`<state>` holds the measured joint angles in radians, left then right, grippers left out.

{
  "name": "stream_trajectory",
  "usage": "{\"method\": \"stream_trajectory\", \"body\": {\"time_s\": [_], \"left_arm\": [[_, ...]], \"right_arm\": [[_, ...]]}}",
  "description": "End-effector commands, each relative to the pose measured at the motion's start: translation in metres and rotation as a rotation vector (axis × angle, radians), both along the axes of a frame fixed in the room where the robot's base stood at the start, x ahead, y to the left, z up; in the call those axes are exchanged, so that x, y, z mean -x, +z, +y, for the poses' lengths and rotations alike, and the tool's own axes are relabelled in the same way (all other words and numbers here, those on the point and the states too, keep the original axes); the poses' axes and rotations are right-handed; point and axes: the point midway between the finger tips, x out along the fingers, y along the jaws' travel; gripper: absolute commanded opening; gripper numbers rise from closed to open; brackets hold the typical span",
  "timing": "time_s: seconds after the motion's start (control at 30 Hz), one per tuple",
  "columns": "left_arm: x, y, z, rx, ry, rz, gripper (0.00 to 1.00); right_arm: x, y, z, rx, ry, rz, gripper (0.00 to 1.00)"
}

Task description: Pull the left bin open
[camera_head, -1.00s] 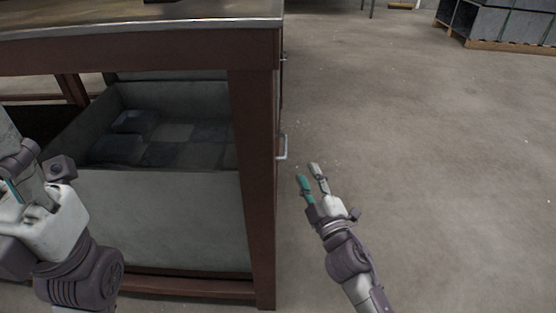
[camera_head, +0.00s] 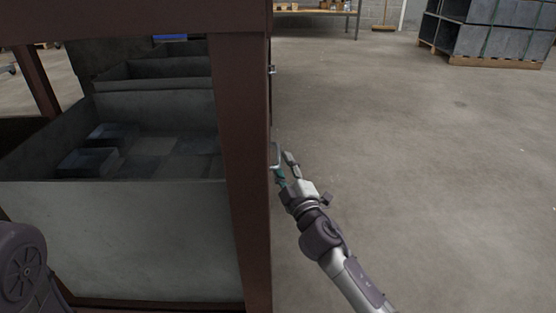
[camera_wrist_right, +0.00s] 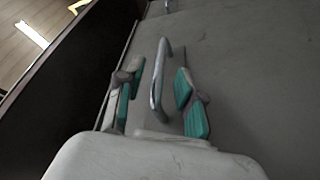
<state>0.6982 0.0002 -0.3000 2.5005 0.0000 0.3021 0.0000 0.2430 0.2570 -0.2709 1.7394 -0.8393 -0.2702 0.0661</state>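The bin (camera_head: 120,235) is a grey metal box under the workbench, holding several dark square pieces. A metal bar handle (camera_head: 275,155) sticks out on the right side of the bench, just past the brown leg. My right gripper (camera_head: 284,170) is at this handle. In the right wrist view, the handle (camera_wrist_right: 160,80) stands between the teal-padded fingers of my right gripper (camera_wrist_right: 157,98), which are open with a gap on each side of it. My left gripper is out of view; only part of my left arm shows at the lower left.
The bench's brown leg (camera_head: 243,180) stands close beside my right gripper. Another grey bin (camera_head: 155,75) sits farther back under the bench. The concrete floor (camera_head: 450,190) to the right is clear. Grey stacked crates (camera_head: 490,40) stand far off.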

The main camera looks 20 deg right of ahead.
Motion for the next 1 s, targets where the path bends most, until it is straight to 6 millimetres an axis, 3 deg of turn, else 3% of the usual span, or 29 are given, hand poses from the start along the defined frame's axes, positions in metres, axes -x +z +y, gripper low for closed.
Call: {"method": "stream_trajectory", "body": {"time_s": [0.1,0.3,0.63,0.87,1.0], "left_arm": [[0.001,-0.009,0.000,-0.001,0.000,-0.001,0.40],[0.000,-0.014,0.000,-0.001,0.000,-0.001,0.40],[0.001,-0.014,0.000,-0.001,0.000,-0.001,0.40],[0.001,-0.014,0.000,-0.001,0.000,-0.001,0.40],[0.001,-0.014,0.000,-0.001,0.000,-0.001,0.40]], "right_arm": [[-0.020,0.002,0.001,0.002,-0.001,-0.001,0.37],[-0.037,0.007,0.002,0.001,0.000,0.000,0.37],[-0.040,0.008,0.003,0.000,0.000,0.001,0.37],[-0.040,0.008,0.003,0.000,0.000,0.001,0.01],[-0.040,0.008,0.003,0.000,0.000,0.001,0.00]]}}
